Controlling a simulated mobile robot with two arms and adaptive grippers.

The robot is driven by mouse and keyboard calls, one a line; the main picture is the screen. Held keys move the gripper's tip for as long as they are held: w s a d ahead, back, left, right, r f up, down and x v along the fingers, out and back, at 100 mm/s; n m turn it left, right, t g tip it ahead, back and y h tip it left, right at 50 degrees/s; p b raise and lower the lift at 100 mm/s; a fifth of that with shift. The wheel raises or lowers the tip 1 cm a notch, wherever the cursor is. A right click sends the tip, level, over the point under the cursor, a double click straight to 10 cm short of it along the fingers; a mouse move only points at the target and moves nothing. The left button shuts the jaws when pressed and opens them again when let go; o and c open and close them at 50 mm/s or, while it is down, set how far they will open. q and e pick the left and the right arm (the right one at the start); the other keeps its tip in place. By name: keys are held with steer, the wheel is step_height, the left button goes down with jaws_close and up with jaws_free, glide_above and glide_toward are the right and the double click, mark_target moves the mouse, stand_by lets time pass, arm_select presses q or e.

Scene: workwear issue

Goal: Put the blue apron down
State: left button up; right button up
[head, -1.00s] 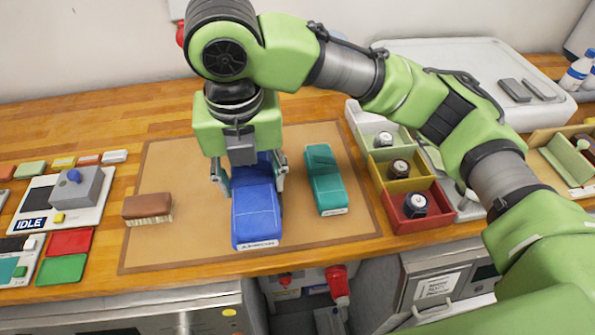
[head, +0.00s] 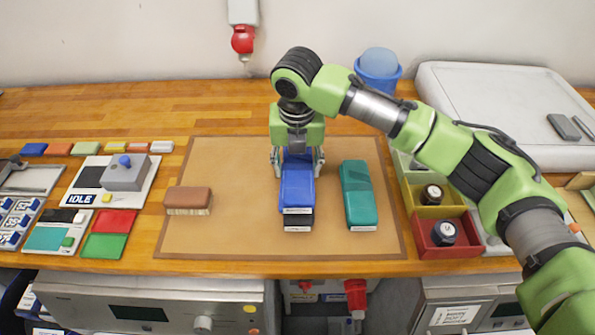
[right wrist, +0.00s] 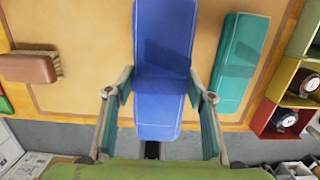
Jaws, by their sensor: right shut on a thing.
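The blue apron (head: 297,187) is a folded blue bundle with a white label on its near end. My right gripper (head: 298,165) is shut on it, one finger on each side; the right wrist view also shows the apron (right wrist: 163,65) between the fingers (right wrist: 160,95). A dark thing with a white label (head: 298,220) shows under its near end, mostly hidden. Both are over the brown mat (head: 240,235). I cannot tell whether the apron touches the dark thing. My left gripper is not in view.
A teal folded bundle (head: 358,195) lies close to the right of the apron. A brown brush (head: 188,199) lies at the mat's left. Yellow (head: 412,205) and red (head: 424,243) bins stand to the right. The mat between brush and apron is clear.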

mark_target(298, 174)
steer(key=f+p, duration=0.1)
steer(key=f, duration=0.2)
steer(key=shift+w+d+p, duration=0.1)
steer(key=shift+w+p, duration=0.1)
steer(key=shift+p, duration=0.15)
steer(key=shift+f, duration=0.3)
steer(key=shift+f, duration=0.15)
steer(key=o, duration=1.3)
steer(key=shift+c, duration=0.2)
steer(key=r, duration=0.4)
steer(key=s+r+b, duration=0.1)
steer(key=r, duration=0.3)
steer(key=r+b, duration=0.1)
steer(key=r, duration=0.3)
steer(key=shift+s+r, duration=0.15)
steer(key=shift+s, duration=0.1)
